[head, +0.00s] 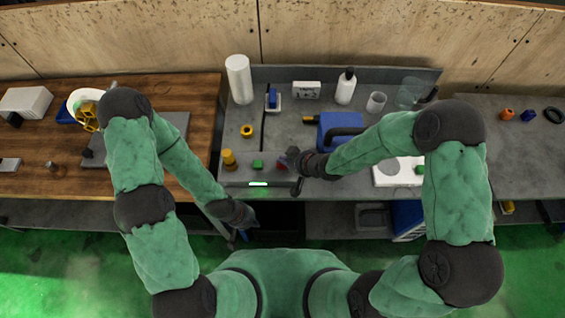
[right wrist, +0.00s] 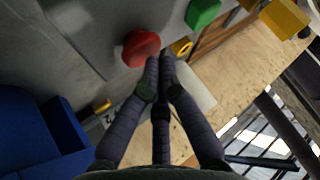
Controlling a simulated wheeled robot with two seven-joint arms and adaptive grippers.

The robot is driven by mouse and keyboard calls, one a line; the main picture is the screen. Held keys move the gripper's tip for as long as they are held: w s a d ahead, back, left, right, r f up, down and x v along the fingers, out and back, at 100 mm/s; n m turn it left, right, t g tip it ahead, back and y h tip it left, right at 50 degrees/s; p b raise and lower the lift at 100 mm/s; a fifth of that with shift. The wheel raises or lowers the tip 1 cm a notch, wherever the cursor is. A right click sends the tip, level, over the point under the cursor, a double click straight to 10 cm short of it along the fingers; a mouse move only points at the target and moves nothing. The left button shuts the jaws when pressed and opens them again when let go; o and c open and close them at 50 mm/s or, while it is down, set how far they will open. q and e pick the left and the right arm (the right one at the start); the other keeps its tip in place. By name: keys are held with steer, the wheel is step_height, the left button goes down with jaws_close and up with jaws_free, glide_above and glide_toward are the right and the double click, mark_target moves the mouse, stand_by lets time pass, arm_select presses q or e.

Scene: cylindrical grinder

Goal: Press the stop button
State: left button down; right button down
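The red stop button (head: 281,164) sits near the front edge of the machine's grey top. In the right wrist view it is a red, many-sided knob (right wrist: 141,48) just beyond and left of my fingertips. My right gripper (head: 296,179) is just right of the button in the head view and partly crowds it. In the right wrist view its fingers (right wrist: 160,64) meet at the tips with nothing between them. I cannot tell whether they touch the button. My left gripper (head: 244,231) hangs below the front edge, away from the button; its fingers are too small to read.
A green button (head: 257,165) and a yellow-orange cylinder (head: 229,159) stand left of the red button. A blue machine block (head: 333,128) stands behind my right gripper. A wooden table (head: 205,110) adjoins at left.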

steer(key=shift+f+b, duration=0.35)
steer(key=shift+f, duration=0.15)
stand_by(0.4)
steer(key=shift+r, duration=0.1)
steer(key=shift+r+p, duration=0.85)
steer(key=shift+r, duration=0.05)
steer(key=shift+r+p, duration=2.15)
steer(key=shift+r, duration=0.4)
steer(key=shift+f, duration=0.1)
